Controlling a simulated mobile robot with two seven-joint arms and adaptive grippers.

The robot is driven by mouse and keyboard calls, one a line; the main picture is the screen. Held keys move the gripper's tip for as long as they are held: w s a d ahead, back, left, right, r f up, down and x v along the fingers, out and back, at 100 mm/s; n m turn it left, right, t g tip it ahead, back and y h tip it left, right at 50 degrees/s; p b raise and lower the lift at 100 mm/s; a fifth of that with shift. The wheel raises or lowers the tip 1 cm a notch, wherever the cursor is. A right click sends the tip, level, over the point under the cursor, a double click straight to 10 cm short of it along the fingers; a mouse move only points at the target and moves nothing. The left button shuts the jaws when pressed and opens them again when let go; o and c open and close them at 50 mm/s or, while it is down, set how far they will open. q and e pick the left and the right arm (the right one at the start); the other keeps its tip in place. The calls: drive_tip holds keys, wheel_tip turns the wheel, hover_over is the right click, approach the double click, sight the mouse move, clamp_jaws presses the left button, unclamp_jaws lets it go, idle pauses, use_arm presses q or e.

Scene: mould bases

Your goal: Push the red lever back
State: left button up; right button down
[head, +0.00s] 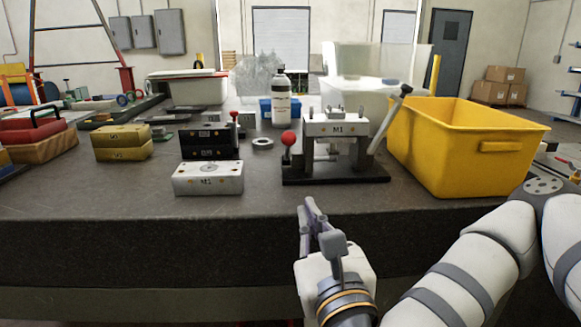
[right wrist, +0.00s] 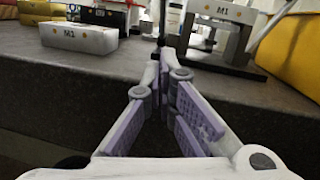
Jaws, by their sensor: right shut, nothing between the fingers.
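A red ball-topped lever (head: 288,139) stands upright at the left front of the M1 fixture (head: 335,178), a pale block on dark legs over a black base. A second, smaller red ball (head: 234,115) shows behind the black block. My right gripper (head: 310,204) is shut and empty, in front of the table edge, below and slightly right of the red lever, apart from it. In the right wrist view the closed fingertips (right wrist: 161,52) point toward the fixture (right wrist: 222,12); the red ball is not clear there. My left gripper is out of view.
A white M1 block (head: 208,180) stands left of the fixture, with a black block (head: 208,143) behind it. A yellow bin (head: 465,155) is close on the right. The table front edge before the fixture is bare.

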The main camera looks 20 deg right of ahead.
wheel_tip(320, 180, down, 2)
drive_tip(key=w+b, duration=0.2)
drive_tip(key=b, duration=0.4)
approach(287, 150)
drive_tip(key=w, duration=0.4)
drive_tip(key=shift+w+d+f, duration=0.2)
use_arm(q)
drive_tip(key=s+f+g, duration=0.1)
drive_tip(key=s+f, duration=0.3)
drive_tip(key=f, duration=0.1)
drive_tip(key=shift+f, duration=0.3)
use_arm(e)
drive_tip(key=shift+w+r, duration=0.15)
drive_tip(key=shift+w, duration=0.15)
